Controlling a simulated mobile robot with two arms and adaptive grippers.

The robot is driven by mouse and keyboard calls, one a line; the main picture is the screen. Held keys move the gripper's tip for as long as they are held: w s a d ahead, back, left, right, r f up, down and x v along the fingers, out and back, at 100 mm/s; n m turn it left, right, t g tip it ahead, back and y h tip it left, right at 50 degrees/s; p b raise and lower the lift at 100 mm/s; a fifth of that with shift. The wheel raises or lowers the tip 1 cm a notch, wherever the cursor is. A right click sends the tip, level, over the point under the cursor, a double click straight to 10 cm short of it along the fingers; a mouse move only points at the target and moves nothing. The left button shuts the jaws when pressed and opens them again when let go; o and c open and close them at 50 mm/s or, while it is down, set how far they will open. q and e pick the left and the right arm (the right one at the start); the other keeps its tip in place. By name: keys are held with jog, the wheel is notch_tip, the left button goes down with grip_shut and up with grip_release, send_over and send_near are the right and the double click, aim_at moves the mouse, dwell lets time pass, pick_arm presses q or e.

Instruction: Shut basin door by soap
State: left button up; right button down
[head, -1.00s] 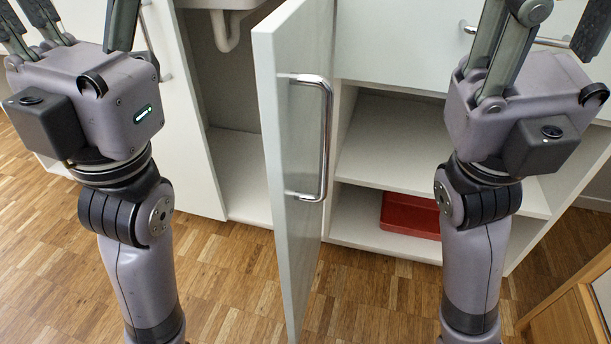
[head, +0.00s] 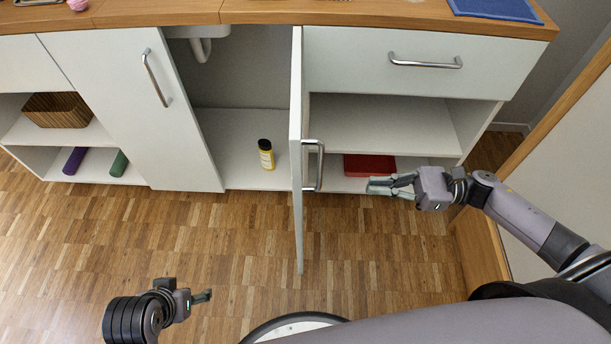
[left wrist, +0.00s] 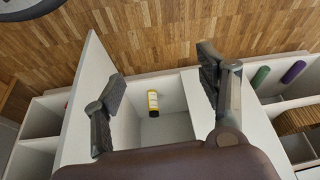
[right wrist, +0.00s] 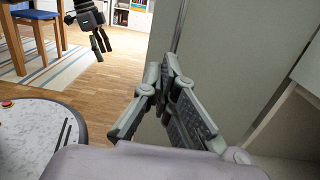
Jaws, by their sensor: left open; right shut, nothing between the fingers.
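The basin door (head: 296,150) stands wide open, nearly edge-on in the head view, with a metal bar handle (head: 320,166) on its right face. A yellow soap bottle with a black cap (head: 266,156) stands inside the open compartment, below the white basin underside (head: 196,31). The bottle also shows in the left wrist view (left wrist: 153,101). My right gripper (head: 370,186) is shut and empty, right of the door and apart from its handle. In the right wrist view its closed fingers (right wrist: 168,65) point toward a pale panel. My left gripper (head: 208,297) is open and empty over the floor, left of the door.
A closed door (head: 135,110) is left of the compartment. A closed drawer (head: 405,62) and shelves with a red box (head: 369,166) are right. A wood-framed panel (head: 550,150) bounds the right side. Open floor (head: 150,240) lies in front.

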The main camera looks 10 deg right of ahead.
pick_arm(q)
jog(key=shift+s+a+f+g, duration=0.15)
jog(key=shift+s+f+g, duration=0.15)
jog(key=shift+s+f, duration=0.3)
jog(key=shift+s+a+f+g, duration=0.15)
jog(key=shift+s+f+g, duration=0.15)
jog(key=shift+s+f, duration=0.25)
pick_arm(e)
jog(key=x, duration=1.3)
jog(key=shift+s+f+n, duration=0.3)
jog(key=shift+s+f, duration=0.05)
jog(key=shift+f, duration=0.15)
pick_arm(q)
jog(key=shift+w+f, duration=0.1)
jog(key=shift+f, duration=0.05)
jog(key=shift+p, duration=0.3)
pick_arm(e)
jog(key=shift+a, duration=0.1)
